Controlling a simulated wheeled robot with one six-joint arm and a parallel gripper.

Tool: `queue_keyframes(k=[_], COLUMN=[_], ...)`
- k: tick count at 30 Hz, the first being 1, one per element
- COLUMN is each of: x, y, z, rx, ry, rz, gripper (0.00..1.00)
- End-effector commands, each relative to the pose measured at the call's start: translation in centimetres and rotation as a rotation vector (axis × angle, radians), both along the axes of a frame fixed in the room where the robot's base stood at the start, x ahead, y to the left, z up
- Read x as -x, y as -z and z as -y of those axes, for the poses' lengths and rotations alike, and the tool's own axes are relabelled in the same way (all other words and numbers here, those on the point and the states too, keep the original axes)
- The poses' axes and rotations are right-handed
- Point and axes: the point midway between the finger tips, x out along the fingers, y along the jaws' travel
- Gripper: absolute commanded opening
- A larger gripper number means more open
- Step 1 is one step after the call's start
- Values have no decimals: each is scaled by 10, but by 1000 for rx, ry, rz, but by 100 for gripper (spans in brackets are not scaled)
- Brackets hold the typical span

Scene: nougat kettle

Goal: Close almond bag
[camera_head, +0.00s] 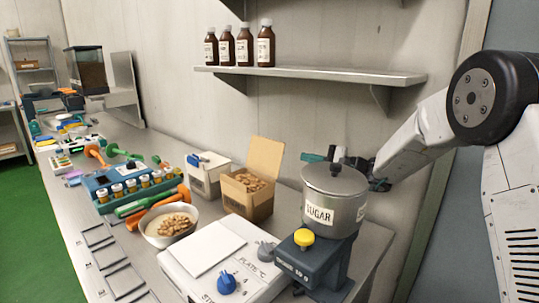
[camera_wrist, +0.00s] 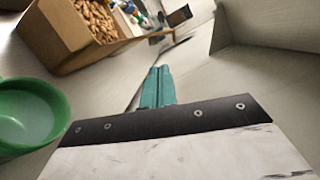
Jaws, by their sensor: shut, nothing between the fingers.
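The almond bag looks like an open brown cardboard box (camera_head: 236,200) full of almonds, with one tall flap (camera_head: 266,158) standing up at its back right. In the wrist view the box (camera_wrist: 50,45) is at the upper left, its almonds in plain sight. My gripper (camera_head: 313,157) shows its teal fingers to the right of the raised flap, above and behind the sugar pot. In the wrist view the fingers of my gripper (camera_wrist: 158,86) are together with nothing between them. They appear apart from the box.
The sugar pot (camera_head: 336,190) stands in front of my gripper. A bowl of almonds (camera_head: 152,234) and a white lidded box (camera_head: 207,180) flank the cardboard box. A shelf (camera_head: 310,74) with bottles hangs above. A green round vessel (camera_wrist: 60,104) is at left in the wrist view.

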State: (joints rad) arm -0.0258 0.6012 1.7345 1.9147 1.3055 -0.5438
Motion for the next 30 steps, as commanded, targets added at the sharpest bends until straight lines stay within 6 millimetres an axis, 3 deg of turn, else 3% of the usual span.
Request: queue_keyframes(k=[3, 8, 21, 30], x=[-12, -21, -50, -56], y=[12, 14, 8, 7], z=[-1, -14, -80, -91], rx=[-25, -32, -31, -30], ry=[21, 24, 24, 25], rz=[-13, -15, -15, -16], gripper=[0, 0, 0, 0])
